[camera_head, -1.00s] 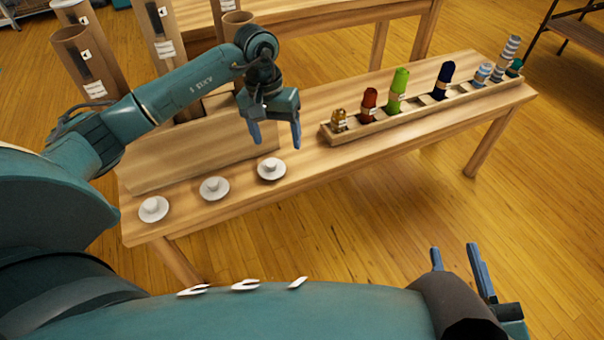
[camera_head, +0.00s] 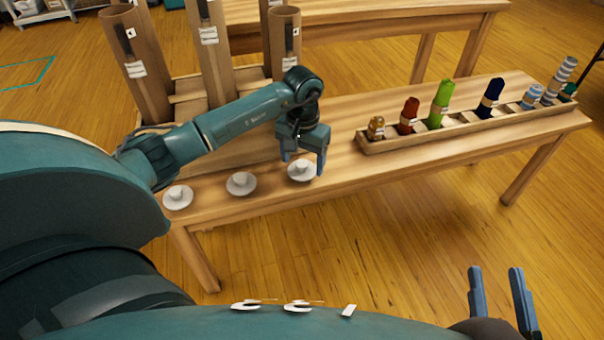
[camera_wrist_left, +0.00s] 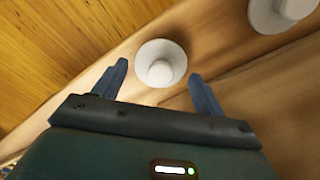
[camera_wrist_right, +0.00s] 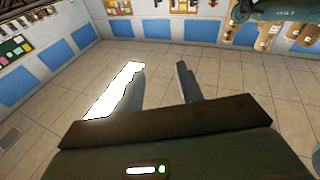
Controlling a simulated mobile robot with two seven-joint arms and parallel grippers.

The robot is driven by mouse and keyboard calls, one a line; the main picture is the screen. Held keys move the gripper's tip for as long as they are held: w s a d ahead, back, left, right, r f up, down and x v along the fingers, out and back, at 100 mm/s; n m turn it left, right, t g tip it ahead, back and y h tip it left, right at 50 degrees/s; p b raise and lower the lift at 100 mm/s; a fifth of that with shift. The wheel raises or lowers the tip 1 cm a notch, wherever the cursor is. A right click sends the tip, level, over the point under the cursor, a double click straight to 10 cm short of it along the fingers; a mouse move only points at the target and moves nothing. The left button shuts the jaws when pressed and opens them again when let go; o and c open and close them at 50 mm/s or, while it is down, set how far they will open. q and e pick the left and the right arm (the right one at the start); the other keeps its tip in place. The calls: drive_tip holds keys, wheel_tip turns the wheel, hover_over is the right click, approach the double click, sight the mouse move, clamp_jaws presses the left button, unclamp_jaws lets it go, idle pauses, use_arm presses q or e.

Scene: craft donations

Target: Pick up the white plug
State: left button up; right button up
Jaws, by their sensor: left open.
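Three white plugs, each a round disc with a raised knob, sit in a row along the front edge of the wooden table (camera_head: 345,185): a left plug (camera_head: 178,197), a middle plug (camera_head: 241,183) and a right plug (camera_head: 302,171). My left gripper (camera_head: 304,164) is open, its fingers pointing down just over the right plug. In the left wrist view that plug (camera_wrist_left: 160,63) lies between and just beyond the two fingertips, and another plug (camera_wrist_left: 282,12) shows at the top right. My right gripper (camera_head: 496,270) is open and empty, away from the table over the floor.
A wooden tray (camera_head: 480,126) with several coloured rolled items stands on the right part of the table. Tall brown tubes (camera_head: 136,62) with labels stand behind my left arm. Bare tabletop lies between the right plug and the tray.

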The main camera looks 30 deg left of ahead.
use_arm(q)
drive_tip(key=shift+f, duration=0.75)
use_arm(e)
drive_tip(key=shift+r, duration=0.45)
use_arm(q)
drive_tip(key=shift+c, duration=0.3)
drive_tip(key=c, duration=0.6)
use_arm(e)
drive_tip(key=shift+f, duration=0.25)
